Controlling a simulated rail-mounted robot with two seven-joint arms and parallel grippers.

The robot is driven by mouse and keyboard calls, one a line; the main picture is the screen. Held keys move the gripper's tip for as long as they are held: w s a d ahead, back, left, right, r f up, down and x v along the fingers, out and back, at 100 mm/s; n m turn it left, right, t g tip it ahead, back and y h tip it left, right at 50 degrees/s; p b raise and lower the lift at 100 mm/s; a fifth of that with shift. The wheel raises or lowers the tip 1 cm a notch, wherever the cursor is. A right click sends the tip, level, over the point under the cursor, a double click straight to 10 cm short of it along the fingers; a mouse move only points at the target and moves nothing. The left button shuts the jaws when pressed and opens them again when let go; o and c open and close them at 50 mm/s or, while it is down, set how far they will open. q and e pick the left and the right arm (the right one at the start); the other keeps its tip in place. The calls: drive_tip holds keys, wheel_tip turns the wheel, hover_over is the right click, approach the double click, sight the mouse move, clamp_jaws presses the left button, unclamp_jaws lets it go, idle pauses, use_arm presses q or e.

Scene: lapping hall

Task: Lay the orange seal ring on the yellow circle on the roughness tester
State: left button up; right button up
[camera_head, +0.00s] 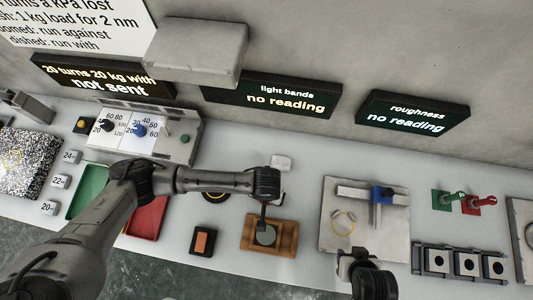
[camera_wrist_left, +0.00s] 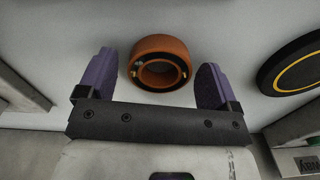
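The orange seal ring (camera_wrist_left: 160,52) shows in the left wrist view, lying on the pale bench between the two purple fingers of my left gripper (camera_wrist_left: 155,85). The fingers are apart, with a gap on the left and a narrower one on the right. In the head view, the ring and the left fingertips are hidden by my left arm. The roughness tester (camera_head: 329,245) is a grey plate at right, with a yellow circle (camera_head: 343,235) and a blue probe block (camera_head: 381,193). The circle looks empty. My right wrist is at the bottom, below the tester; its fingers cannot be made out.
A black disc with a yellow ring (camera_wrist_left: 297,78) lies beside the seal ring. Green and red levers (camera_head: 471,203) and a dark slotted rack (camera_head: 432,262) stand right of the tester.

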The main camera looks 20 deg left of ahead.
use_arm(q)
drive_tip(key=shift+o, duration=0.3)
drive_tip(key=shift+r, duration=0.1)
wheel_tip(320, 180, up, 12)
drive_tip(key=p, duration=0.2)
drive_tip(key=shift+p, duration=0.3)
